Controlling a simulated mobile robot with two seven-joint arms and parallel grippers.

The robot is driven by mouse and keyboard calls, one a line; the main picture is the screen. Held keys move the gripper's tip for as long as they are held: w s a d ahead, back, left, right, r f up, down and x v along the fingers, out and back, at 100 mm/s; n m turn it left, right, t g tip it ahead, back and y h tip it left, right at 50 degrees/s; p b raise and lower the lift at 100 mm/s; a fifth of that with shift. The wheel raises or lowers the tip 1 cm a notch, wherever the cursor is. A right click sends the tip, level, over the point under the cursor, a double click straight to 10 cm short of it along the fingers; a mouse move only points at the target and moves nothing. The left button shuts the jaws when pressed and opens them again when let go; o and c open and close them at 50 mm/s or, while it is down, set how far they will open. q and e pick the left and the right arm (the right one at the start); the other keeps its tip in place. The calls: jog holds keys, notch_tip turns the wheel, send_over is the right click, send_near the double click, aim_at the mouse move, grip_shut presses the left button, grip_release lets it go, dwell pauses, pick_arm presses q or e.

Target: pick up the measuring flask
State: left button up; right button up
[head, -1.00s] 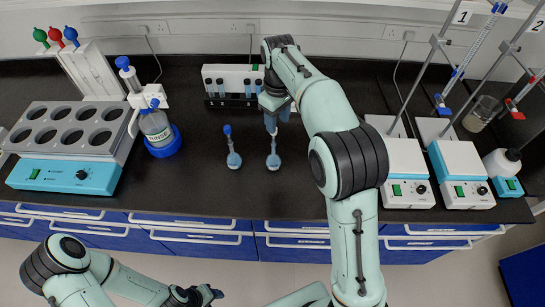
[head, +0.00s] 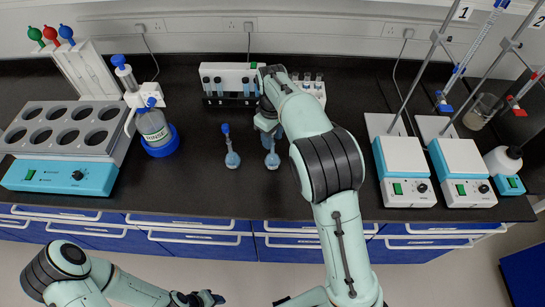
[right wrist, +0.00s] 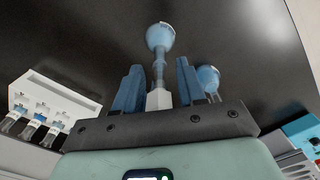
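Two small flasks with round bulbs of pale blue liquid and thin necks stand on the black bench. The left flask (head: 232,159) has a blue stopper. The right flask (head: 272,160) stands below my right gripper (head: 270,132), which hides its upper part. In the right wrist view, one flask (right wrist: 160,40) has its neck in line with the gap between the blue fingers (right wrist: 158,92), which are apart. The other flask (right wrist: 208,78) is beyond the right finger. I cannot tell whether the fingers touch the neck. My left gripper (head: 208,298) is low, away from the bench.
Stirrers (head: 402,160) with stands are right. Bench in front is clear.

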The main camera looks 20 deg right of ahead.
grip_shut()
jog(key=shift+r, duration=0.15)
